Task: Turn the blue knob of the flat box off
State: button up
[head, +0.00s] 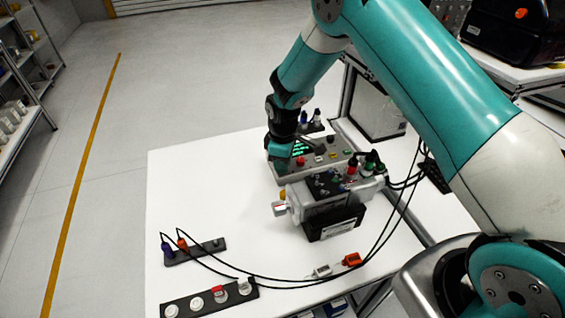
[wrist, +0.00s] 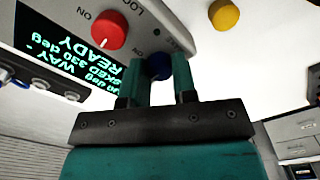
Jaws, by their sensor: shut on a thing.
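The flat box (head: 318,160) is a grey panel on the white table, with a green-lit display. Its display (wrist: 75,58) and grey face fill the upper left of the wrist view. The blue knob (wrist: 157,66) sits near the box's edge beside the letters "ON". My gripper (wrist: 160,78) has its two teal fingers on either side of the blue knob, shut on it. The fingers hide the knob's sides, and I cannot read its pointer. In the head view, my gripper (head: 283,149) is over the box's left end and hides the knob.
A red knob (wrist: 108,30) is close by on the box. A yellow button (wrist: 223,14) shows at the upper right of the wrist view. A grey device (head: 335,200) stands in front of the box, with black cables on its right. The table's left part (head: 205,190) is clear.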

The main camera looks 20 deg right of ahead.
dwell(0.3)
jog(key=o, duration=0.9)
jog(key=shift+o, duration=0.2)
jog(key=shift+r, duration=0.15)
notch_tip(320, 180, up, 17)
jog(key=b, duration=0.3)
jog(key=shift+b, duration=0.3)
jog(key=shift+r, duration=0.15)
